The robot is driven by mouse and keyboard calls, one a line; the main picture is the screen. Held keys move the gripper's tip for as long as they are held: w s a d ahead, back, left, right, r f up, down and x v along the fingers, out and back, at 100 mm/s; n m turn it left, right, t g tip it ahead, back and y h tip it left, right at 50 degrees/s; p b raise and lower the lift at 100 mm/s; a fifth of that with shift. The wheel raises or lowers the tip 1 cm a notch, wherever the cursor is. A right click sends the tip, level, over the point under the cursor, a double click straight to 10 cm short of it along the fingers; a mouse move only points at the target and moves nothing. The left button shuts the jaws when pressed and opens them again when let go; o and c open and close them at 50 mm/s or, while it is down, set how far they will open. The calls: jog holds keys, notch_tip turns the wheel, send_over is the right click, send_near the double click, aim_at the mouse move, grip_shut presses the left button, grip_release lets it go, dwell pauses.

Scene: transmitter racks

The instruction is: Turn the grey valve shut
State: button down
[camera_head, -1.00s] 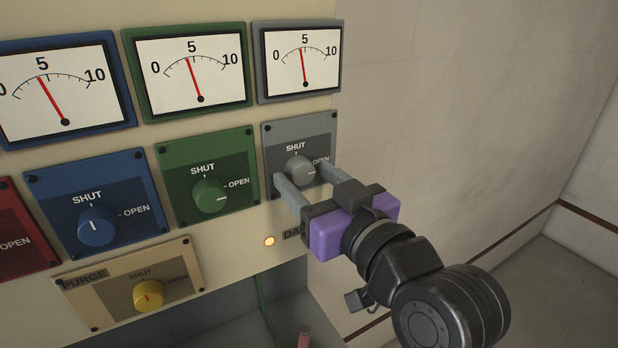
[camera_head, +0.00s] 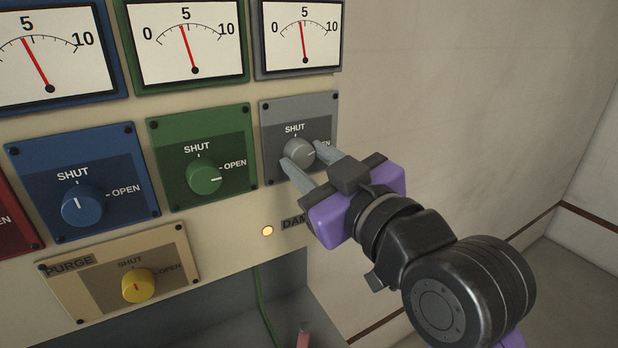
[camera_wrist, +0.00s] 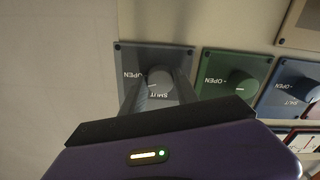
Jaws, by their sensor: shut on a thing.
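The grey valve (camera_head: 299,151) is a round knob on a grey plate with SHUT above and OPEN at the right. Its white mark points towards OPEN. My gripper (camera_head: 304,156) is shut on the knob, one finger on each side. The right finger partly covers the word OPEN. In the wrist view the plate is upside down, and the knob (camera_wrist: 160,80) shows between the two fingers (camera_wrist: 159,90). The grey-framed gauge (camera_head: 303,38) above has its red needle near 5.
The green valve (camera_head: 204,178) stands left of the grey plate, with its mark towards OPEN. The blue valve (camera_head: 82,206) and yellow PURGE knob (camera_head: 138,286) have marks towards SHUT. A lamp (camera_head: 267,231) glows below. A plain wall (camera_head: 450,100) rises at the right.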

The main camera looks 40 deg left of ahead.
jog(key=n+b, duration=0.3)
jog(key=shift+w+f+n+b, duration=0.1)
jog(key=shift+f+n+b, duration=0.2)
jog(key=shift+n+b, duration=0.1)
jog(key=n+b, duration=0.3)
jog(key=shift+n, duration=0.3)
jog(key=n+b, duration=0.3)
jog(key=n, duration=0.1)
jog(key=shift+r, duration=0.15)
jog(key=shift+r+n+b, duration=0.1)
jog(key=shift+n+b, duration=0.7)
jog(key=shift+n, duration=0.7)
jog(key=c, duration=0.9)
grip_release()
jog(key=shift+r, duration=0.1)
jog(key=shift+d, duration=0.1)
